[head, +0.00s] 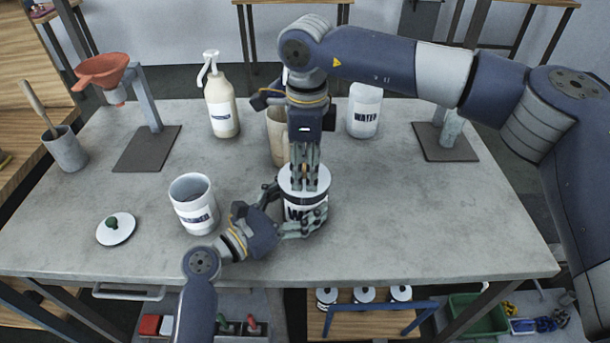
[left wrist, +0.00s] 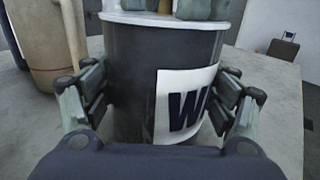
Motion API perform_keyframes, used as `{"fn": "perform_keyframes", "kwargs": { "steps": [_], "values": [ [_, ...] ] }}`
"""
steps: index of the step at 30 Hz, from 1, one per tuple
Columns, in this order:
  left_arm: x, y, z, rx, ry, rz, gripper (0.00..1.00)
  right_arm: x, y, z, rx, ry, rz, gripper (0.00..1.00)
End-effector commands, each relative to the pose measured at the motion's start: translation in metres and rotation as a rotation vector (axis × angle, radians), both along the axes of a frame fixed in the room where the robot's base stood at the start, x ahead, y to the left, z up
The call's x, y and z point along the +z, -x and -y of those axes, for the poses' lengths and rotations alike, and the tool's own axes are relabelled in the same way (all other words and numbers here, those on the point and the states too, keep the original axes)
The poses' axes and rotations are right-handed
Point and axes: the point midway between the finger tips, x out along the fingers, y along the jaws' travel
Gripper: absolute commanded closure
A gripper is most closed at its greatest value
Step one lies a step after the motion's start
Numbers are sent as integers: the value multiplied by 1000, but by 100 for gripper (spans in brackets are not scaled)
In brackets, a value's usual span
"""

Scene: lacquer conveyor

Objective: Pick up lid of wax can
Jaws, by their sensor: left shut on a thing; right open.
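The wax can (left wrist: 132,75) is dark with a white label reading "W", and stands upright on the table. My left gripper (head: 293,208) is shut around the can's body from the front left, with one finger on each side in the left wrist view. The white lid (head: 286,182) sits on top of the can; it also shows in the left wrist view (left wrist: 150,19). My right gripper (head: 305,183) points straight down over the lid, open, its fingers on either side of a small tan knob (left wrist: 165,6). The head view does not clearly show whether the fingers touch the knob.
A beige container (head: 279,135) stands right behind the can. A white labelled jar (head: 194,205) stands to the left, and a loose lid with a green knob (head: 116,229) lies beyond it. A pump bottle (head: 222,108) and a water container (head: 364,112) are at the back. The front right is clear.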

Motion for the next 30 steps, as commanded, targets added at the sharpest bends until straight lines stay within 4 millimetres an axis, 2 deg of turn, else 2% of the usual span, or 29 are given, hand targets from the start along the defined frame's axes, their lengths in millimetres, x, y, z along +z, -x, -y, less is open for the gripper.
{"fn": "perform_keyframes", "kwargs": {
  "steps": [1,6,19,30],
  "values": [
    [1,2,1,-7,0,3,62,-6,-2,2,-3,7,1,77],
    [1,2,2,-9,0,4,62,-8,-2,3,-5,9,1,85],
    [2,3,3,-14,3,8,62,-10,-3,4,-7,8,1,97],
    [3,4,3,-15,4,9,62,-9,-3,4,-7,8,1,99]
  ]
}}
